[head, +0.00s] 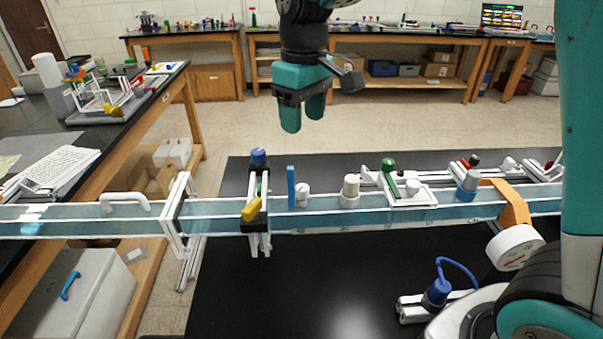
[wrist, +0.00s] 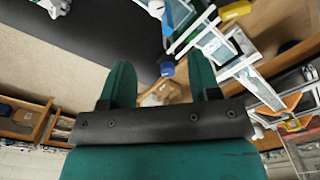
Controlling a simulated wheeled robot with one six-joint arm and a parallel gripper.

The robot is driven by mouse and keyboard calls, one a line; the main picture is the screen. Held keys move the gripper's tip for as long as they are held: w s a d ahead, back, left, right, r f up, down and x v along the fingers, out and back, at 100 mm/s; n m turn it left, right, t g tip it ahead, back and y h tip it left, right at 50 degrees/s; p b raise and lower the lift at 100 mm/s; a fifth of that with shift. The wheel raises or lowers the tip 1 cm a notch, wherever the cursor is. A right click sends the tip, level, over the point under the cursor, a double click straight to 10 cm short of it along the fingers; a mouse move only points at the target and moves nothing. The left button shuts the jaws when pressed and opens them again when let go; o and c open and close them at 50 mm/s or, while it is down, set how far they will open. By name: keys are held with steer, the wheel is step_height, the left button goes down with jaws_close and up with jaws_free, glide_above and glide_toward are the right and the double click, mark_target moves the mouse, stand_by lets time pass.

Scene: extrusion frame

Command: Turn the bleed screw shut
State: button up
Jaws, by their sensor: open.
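Several knobs and handles stand on a long clear channel (head: 330,219); I cannot tell for certain which is the bleed screw. A blue knob (head: 258,157) tops a dark and white clamp frame, with a yellow lever (head: 251,208) below it. To the right are an upright blue bar (head: 291,187), a beige knob (head: 350,187), a green-knobbed lever (head: 388,166) and a blue-and-white knob (head: 468,182). My gripper (head: 303,117) is open and empty in the air above and behind the channel. In the wrist view its green fingers (wrist: 161,68) stand apart, with a blue knob (wrist: 167,69) seen beyond them.
The black bench top (head: 300,290) has bare room in front of the channel. A round white gauge (head: 515,247) hangs on an orange bracket at right. A blue-capped part with a hose (head: 437,291) lies near my base. Cluttered tables (head: 410,36) stand along the back wall.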

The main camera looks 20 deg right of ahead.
steer(key=p, duration=0.4)
glide_toward(302, 187)
step_height(302, 187, down, 10)
steer(key=shift+a+f, duration=0.1)
steer(key=shift+c, duration=0.5)
steer(key=c, duration=0.8)
steer(key=shift+c, duration=0.2)
